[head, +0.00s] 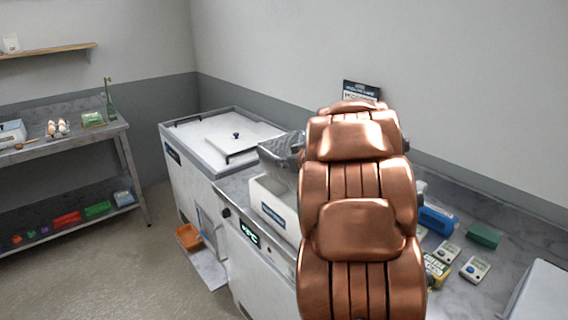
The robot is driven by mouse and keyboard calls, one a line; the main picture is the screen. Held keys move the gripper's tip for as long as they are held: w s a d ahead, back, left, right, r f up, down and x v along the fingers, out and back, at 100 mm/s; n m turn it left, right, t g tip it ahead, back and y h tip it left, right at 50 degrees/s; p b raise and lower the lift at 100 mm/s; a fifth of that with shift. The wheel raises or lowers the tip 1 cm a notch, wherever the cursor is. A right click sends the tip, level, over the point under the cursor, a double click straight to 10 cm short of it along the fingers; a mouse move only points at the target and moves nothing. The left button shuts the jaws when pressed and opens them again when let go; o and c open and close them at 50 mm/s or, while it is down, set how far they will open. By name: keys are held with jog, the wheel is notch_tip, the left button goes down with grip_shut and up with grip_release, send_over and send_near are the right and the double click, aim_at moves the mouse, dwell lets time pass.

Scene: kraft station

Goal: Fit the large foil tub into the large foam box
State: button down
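A shiny silver foil tub (282,158) shows just left of my copper arm, above a white foam box (268,205) with a dark label on its front. The tub looks tilted, and its lower edge meets the box's top in the picture. I cannot tell whether it is inside the box or above it. The right parts of both are hidden behind my arm. My gripper is hidden too, so I cannot see whether it holds the tub.
The box stands on a grey marbled counter (510,260). A white chest with a lid (235,140) adjoins it at left. Right of my arm lie a blue item (438,220), a green box (484,236) and small meters (475,268). A shelf table (80,140) stands far left.

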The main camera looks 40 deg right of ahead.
aim_at(284, 183)
jog(key=shift+f+b, duration=1.85)
jog(key=shift+b, duration=0.3)
jog(key=shift+f, duration=0.8)
jog(key=shift+f+b, duration=0.75)
jog(key=shift+f, duration=0.75)
jog(key=shift+r+p, duration=0.4)
jog(key=shift+p, duration=0.45)
jog(key=c, duration=1.2)
grip_release()
jog(key=shift+c, duration=0.2)
jog(key=shift+o, duration=0.3)
jog(key=o, duration=0.3)
jog(key=shift+o, duration=0.2)
